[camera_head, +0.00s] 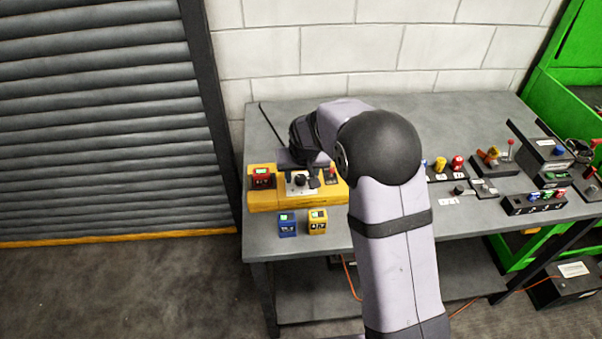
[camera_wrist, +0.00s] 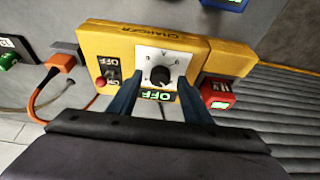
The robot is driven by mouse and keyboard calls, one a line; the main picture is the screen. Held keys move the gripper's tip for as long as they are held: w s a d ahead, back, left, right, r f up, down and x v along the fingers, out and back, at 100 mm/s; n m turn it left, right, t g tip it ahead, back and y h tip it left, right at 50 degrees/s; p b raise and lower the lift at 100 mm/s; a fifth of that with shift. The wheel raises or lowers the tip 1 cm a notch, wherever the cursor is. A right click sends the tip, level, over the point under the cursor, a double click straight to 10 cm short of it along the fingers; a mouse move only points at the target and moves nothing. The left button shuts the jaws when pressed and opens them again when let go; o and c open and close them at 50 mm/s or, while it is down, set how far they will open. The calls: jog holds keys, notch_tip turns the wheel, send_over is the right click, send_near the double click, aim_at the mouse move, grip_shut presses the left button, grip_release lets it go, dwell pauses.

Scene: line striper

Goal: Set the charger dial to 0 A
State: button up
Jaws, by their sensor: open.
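The yellow charger (camera_head: 265,202) lies at the left end of the table; in the wrist view its yellow casing (camera_wrist: 205,42) fills the upper middle. Its black dial (camera_wrist: 160,76) sits on a white plate with marks too small to read surely, and its pointer setting is unclear. A green display (camera_wrist: 155,95) beside the dial reads OFF, upside down in this view. My gripper (camera_wrist: 160,84) is open, its two dark fingers on either side of the dial. I cannot tell whether they touch it. In the head view the black dial (camera_head: 300,181) is partly visible below my wrist.
A red battery (camera_head: 262,178) sits on the charger's left end. Blue (camera_head: 288,225) and yellow (camera_head: 317,222) batteries stand in front. A toggle switch (camera_wrist: 109,74) is beside the dial. Several control boxes stand on the right; the table's back is clear.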

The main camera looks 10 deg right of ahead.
jog(key=shift+w+f, duration=0.2)
jog(key=shift+f, duration=0.2)
jog(key=c, duration=1.1)
jog(key=shift+o, duration=0.2)
